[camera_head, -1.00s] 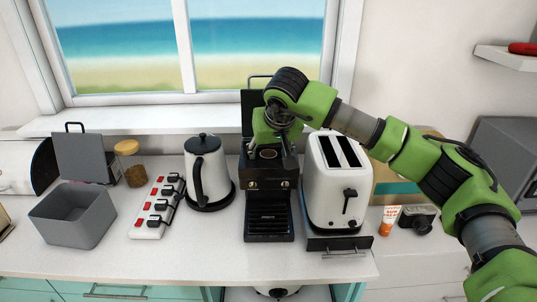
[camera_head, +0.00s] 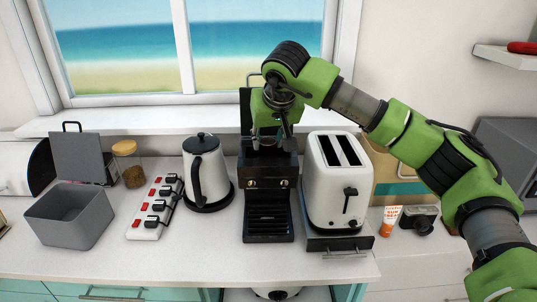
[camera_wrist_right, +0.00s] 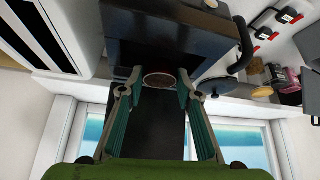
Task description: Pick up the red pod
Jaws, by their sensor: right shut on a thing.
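The black coffee machine (camera_head: 268,184) stands on the counter with its lid raised behind my right gripper (camera_head: 270,143). The gripper points down over the machine's open top. In the right wrist view, the two fingers of my right gripper (camera_wrist_right: 159,80) are shut on the pod (camera_wrist_right: 160,80), a small round disc with a pale rim and a brownish-red face. The pod is at the fingertips, close to the dark machine body (camera_wrist_right: 165,35). In the head view the fingers largely hide the pod. My left gripper is not in view.
A white toaster (camera_head: 335,180) stands close on the right of the machine, a kettle (camera_head: 205,170) on the left. Further left are a power strip (camera_head: 157,205) and a grey bin (camera_head: 70,215). The window is behind. Bare counter (camera_head: 190,245) lies in front.

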